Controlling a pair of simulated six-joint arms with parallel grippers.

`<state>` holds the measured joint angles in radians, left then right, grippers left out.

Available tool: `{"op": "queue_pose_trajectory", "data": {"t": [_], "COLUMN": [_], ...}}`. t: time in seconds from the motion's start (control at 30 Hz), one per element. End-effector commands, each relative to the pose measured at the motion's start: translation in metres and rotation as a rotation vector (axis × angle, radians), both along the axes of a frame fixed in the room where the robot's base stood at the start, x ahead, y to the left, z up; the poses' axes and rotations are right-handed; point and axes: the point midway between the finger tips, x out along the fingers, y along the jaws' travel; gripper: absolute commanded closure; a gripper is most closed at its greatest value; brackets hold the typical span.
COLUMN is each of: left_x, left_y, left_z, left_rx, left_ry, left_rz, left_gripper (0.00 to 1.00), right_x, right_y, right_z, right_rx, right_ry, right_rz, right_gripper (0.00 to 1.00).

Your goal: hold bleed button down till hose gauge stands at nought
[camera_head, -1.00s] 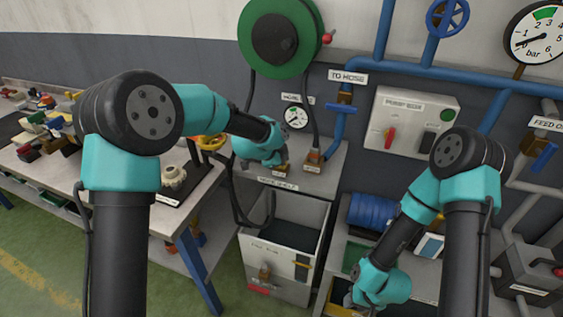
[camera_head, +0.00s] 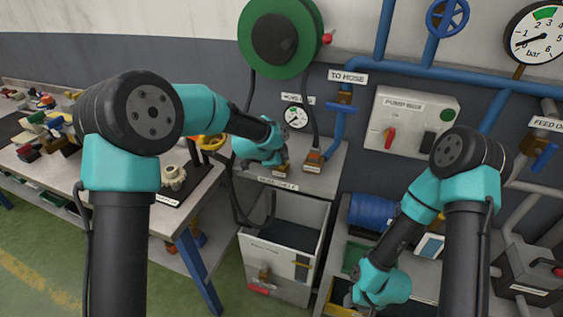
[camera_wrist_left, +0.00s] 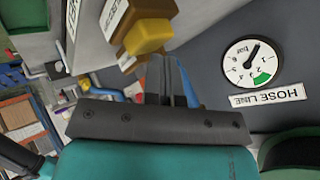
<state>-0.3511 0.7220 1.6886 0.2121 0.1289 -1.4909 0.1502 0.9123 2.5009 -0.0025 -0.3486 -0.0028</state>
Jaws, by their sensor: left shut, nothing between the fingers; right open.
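The hose gauge (camera_head: 295,117) is a small white dial with a green band above the shelf. It also shows upside down in the left wrist view (camera_wrist_left: 254,62), its needle at the low end of the scale; the exact reading is too small to tell. A brass block (camera_wrist_left: 122,20) with a yellow button (camera_wrist_left: 147,36) is in the left wrist view. My left gripper (camera_wrist_left: 165,62) is shut and empty, its tips at the yellow button; whether they press it is unclear. My right gripper (camera_head: 350,299) is open, low over a yellow-edged tray, its fingers partly hidden.
A green hose reel (camera_head: 280,22) hangs above the shelf. A second brass fitting (camera_head: 313,160) stands right of my left gripper. Blue pipes and a pump box (camera_head: 412,125) are on the wall. A cluttered bench (camera_head: 200,190) stands at left; an open grey bin (camera_head: 262,262) is below the shelf.

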Motion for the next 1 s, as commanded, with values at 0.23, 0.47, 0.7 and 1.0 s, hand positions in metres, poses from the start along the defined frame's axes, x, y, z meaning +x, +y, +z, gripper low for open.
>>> {"op": "queue_pose_trajectory", "data": {"t": [0.23,0.47,0.7,1.0], "left_x": [0.000,0.000,0.000,0.000], "left_y": [0.000,0.000,0.000,0.000], "left_z": [0.000,0.010,0.018,0.018], "left_rx": [0.000,0.001,0.000,0.000], "left_ry": [0.001,0.000,0.000,0.000], "left_rz": [-0.001,-0.001,0.000,0.000], "left_gripper": [1.00,1.00,1.00,1.00], "right_x": [0.000,0.000,0.000,0.000], "right_y": [0.000,0.000,0.000,0.000], "right_z": [0.000,0.000,0.000,0.000], "right_rx": [0.000,0.000,0.000,0.000], "right_ry": [0.000,0.000,0.000,0.000], "right_rz": [0.000,0.000,0.000,0.000], "right_gripper": [0.57,0.57,0.57,0.57]}}
